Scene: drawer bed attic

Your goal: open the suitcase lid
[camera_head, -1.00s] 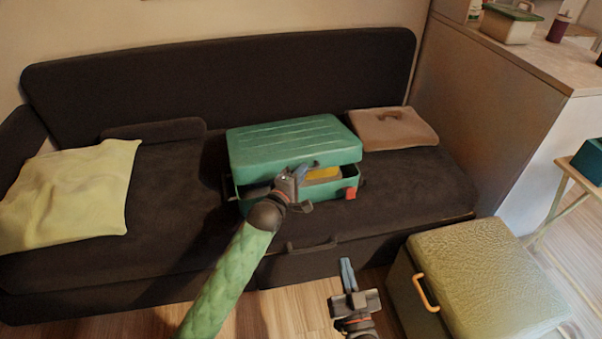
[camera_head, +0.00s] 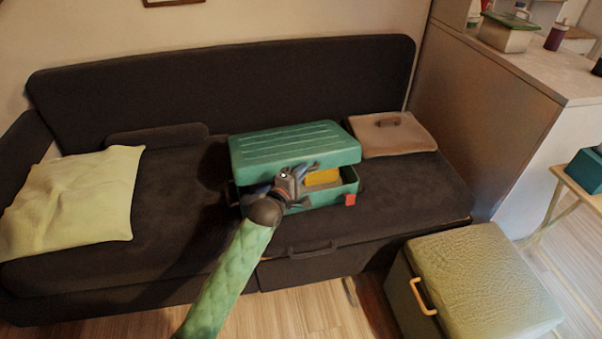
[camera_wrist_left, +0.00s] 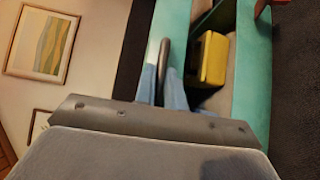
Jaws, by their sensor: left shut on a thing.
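The teal suitcase (camera_head: 323,197) sits on the dark sofa with its ribbed lid (camera_head: 295,142) partly raised at the front. A yellow thing (camera_head: 322,177) shows in the gap, and also in the left wrist view (camera_wrist_left: 213,58). My left gripper (camera_head: 306,171) is at the lid's front edge. In the left wrist view its blue fingers (camera_wrist_left: 168,88) are shut on a dark handle (camera_wrist_left: 164,62) beside the teal lid (camera_wrist_left: 172,25). The exact contact is partly hidden. A red latch (camera_head: 350,199) is on the suitcase front. My right gripper is out of view.
A tan folded item (camera_head: 393,134) lies right of the suitcase, and a pale yellow cushion (camera_head: 75,195) lies left. A green box seat (camera_head: 475,285) stands at front right. The sofa behind the suitcase has a tall backrest (camera_head: 220,85).

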